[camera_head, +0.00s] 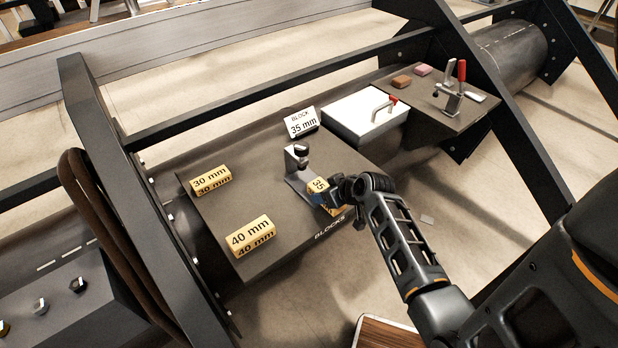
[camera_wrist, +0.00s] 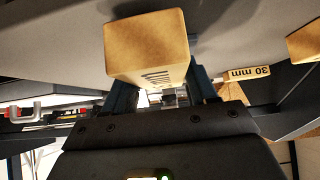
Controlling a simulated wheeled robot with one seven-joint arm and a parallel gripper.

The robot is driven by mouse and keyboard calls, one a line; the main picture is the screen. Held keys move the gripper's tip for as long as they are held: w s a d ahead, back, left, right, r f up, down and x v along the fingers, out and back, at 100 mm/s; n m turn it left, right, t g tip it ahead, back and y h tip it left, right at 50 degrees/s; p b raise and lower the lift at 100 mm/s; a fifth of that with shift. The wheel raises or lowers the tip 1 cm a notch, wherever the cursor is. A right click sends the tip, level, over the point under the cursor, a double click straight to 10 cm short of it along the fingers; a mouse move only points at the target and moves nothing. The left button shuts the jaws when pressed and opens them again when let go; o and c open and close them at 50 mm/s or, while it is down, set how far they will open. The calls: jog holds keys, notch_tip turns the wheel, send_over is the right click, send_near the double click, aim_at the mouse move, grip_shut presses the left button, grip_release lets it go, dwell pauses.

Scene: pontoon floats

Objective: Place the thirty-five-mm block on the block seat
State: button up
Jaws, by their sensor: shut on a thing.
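The yellow thirty-five-mm block (camera_head: 317,186), marked 35, is held in my gripper (camera_head: 336,198). My gripper is shut on it, coming from the right. In the wrist view the block (camera_wrist: 147,48) fills the upper middle, between the fingers (camera_wrist: 163,92). The block seat looks to be the grey metal bracket (camera_head: 297,177) with an upright back and a dark knob on top. The block is at the front right end of its base plate. I cannot tell whether it touches the plate. My gripper hides part of the block's right side.
The 30 mm block (camera_head: 210,180) and 40 mm block (camera_head: 251,236) stand on the dark board (camera_head: 225,207), left of the bracket. A "BLOCK 35 mm" sign (camera_head: 302,122) stands behind. A white box (camera_head: 365,117) with a handle and a red-handled clamp (camera_head: 452,97) are farther right.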

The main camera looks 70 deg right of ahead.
jog(key=w+d, duration=0.1)
jog(key=w, duration=0.1)
jog(key=w+d+b, duration=0.1)
jog(key=w+d, duration=0.1)
jog(key=w+d+b, duration=0.1)
jog(key=w, duration=0.2)
jog(key=shift+d+f, duration=0.1)
jog(key=shift+d, duration=0.1)
jog(key=shift+a, duration=0.1)
jog(key=shift+f, duration=0.1)
jog(key=o, duration=1.1)
